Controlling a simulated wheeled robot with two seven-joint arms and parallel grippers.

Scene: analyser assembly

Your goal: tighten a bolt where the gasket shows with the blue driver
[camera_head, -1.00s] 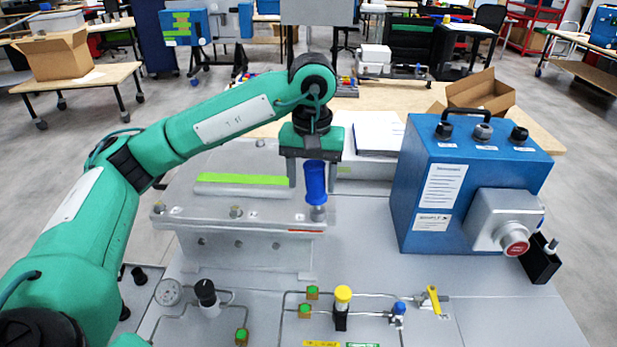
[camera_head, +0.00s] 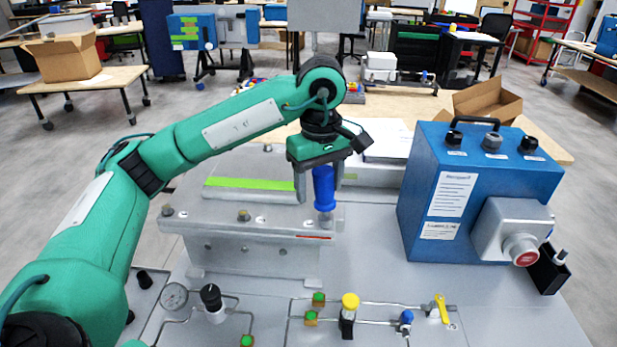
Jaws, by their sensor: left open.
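The blue driver (camera_head: 323,187) stands upright at the front right corner of the grey housing cover (camera_head: 206,223); its lower end covers the bolt there. A thin red-orange gasket strip (camera_head: 314,237) shows at the cover's front edge just below that corner. Other bolts sit at the front left (camera_head: 167,211), the front middle (camera_head: 243,216) and the back (camera_head: 267,148). My left gripper (camera_head: 320,182) points down over the driver, open, with its fingers either side of the blue handle. Whether a finger touches the handle cannot be told. My right gripper is not in view.
A blue instrument box (camera_head: 425,205) with a red button stands right of the housing. A panel with valves, a gauge (camera_head: 174,297) and a yellow-capped knob (camera_head: 349,301) lies in front. An open cardboard box (camera_head: 487,101) is behind. The grey surface between housing and blue box is bare.

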